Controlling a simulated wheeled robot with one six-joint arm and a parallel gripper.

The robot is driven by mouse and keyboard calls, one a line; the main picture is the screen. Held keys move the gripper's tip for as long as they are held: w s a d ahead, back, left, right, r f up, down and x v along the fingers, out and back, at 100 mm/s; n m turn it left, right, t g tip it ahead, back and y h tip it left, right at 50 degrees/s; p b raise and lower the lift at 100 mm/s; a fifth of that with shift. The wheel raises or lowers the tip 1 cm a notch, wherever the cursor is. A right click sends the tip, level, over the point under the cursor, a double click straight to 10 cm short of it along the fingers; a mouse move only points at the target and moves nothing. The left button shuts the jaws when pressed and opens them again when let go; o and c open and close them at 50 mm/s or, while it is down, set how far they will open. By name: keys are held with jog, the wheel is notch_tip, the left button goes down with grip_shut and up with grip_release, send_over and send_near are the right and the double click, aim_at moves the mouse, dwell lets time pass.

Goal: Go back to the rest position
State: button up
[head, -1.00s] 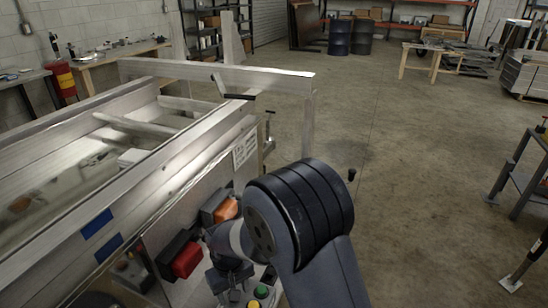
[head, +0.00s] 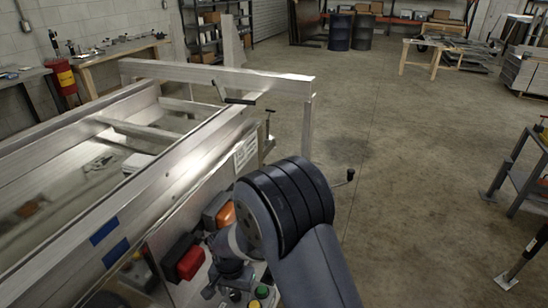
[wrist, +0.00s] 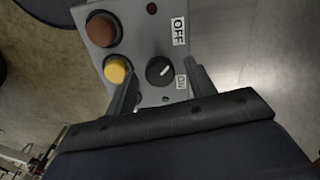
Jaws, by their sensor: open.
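My gripper (wrist: 162,66) is open in the wrist view. Its two dark fingers stand on either side of the lower part of a grey control box (wrist: 135,50). Between the fingertips is a black rotary knob (wrist: 159,71) with a white mark, labelled OFF and ON; I cannot tell how far in front of the fingers it is. A yellow button (wrist: 117,69) and a brown-red button (wrist: 103,29) are beside it.
An aluminium trailer (head: 180,165) fills the left side, with a red light (head: 190,263) and an orange light (head: 226,215) near my arm. A metal stand (head: 520,170) is at right. The concrete floor (head: 400,180) between is open.

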jog(key=shift+r+m+p, duration=0.2)
jog(key=shift+m+p, duration=0.15)
jog(key=shift+m, duration=0.65)
jog(key=shift+r, duration=0.6)
